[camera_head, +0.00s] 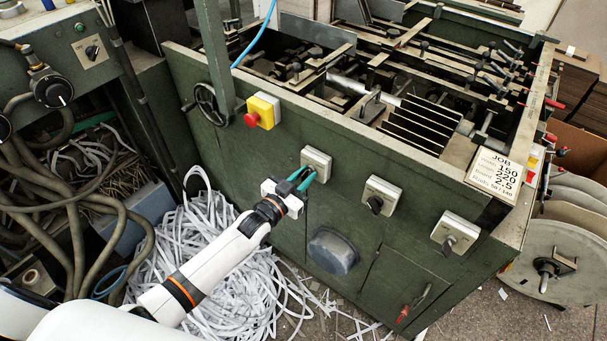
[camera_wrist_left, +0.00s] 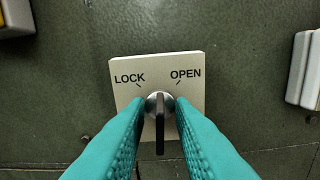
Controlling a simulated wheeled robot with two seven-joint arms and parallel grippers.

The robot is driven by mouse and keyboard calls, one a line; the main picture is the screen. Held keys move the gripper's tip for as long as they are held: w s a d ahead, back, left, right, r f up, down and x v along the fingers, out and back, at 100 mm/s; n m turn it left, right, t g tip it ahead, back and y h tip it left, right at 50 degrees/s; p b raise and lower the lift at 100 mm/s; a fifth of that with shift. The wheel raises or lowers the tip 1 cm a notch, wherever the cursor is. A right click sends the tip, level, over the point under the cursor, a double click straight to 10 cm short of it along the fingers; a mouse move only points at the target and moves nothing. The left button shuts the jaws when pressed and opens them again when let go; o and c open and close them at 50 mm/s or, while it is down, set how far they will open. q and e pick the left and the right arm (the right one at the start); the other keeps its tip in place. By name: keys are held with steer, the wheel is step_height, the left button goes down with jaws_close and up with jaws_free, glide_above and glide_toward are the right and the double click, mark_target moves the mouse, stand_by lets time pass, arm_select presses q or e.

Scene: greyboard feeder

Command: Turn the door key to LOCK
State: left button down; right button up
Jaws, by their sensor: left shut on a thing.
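The key switch plate (camera_head: 318,158) is a pale square on the front of the green machine, left of two similar switches. In the left wrist view the plate (camera_wrist_left: 155,62) reads LOCK at upper left and OPEN at upper right, each with a short tick mark. The door key (camera_wrist_left: 160,136) is a dark flat bar on a round silver lock, upright in the picture. My left gripper (camera_head: 303,178) has teal fingers, shut on the key from both sides. The fingers (camera_wrist_left: 160,112) hide part of the plate's lower edge. My right gripper is not in view.
Two more plates with dark knobs (camera_head: 376,204) (camera_head: 448,245) are to the right. A red stop button on a yellow box (camera_head: 262,111) is at upper left. A round grey cover (camera_head: 333,251) is below. Paper strips (camera_head: 215,265) heap on the floor under my arm.

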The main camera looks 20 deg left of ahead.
arm_select(q)
steer(key=n, duration=0.5)
steer(key=shift+n, duration=0.3)
steer(key=shift+d+n, duration=0.1)
steer(key=shift+n, duration=2.1)
steer(key=c, duration=1.6)
jaws_free()
steer(key=b+v, duration=0.1)
steer(key=v, duration=1.1)
steer(key=shift+s, duration=0.1)
